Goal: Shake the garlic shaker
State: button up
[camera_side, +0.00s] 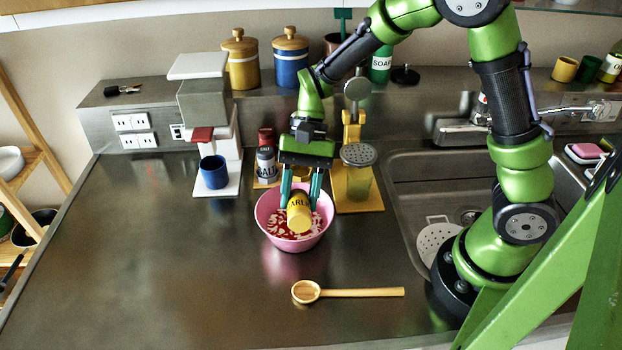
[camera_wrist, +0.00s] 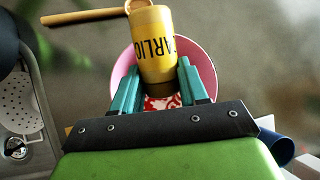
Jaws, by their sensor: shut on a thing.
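The garlic shaker (camera_side: 299,217) is a yellow cylinder with dark lettering. My gripper (camera_side: 301,187) is shut on it and holds it tilted over the pink bowl (camera_side: 268,223). Red and white contents show inside the bowl. I cannot tell whether the shaker touches the bowl.
A wooden spoon (camera_side: 350,292) lies in front of the bowl. A salt shaker (camera_side: 265,165) stands behind it at the left. A blue mug (camera_side: 214,172) stands further left. The left counter is clear.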

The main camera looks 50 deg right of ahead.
jog(key=shift+s+d, duration=0.5)
jog(key=shift+s, duration=0.1)
jog(key=shift+w+a, duration=0.8)
jog(key=shift+w, duration=0.05)
dwell(1.8)
dwell(0.4)
jog(key=shift+s+d, duration=0.8)
jog(key=shift+s, duration=0.05)
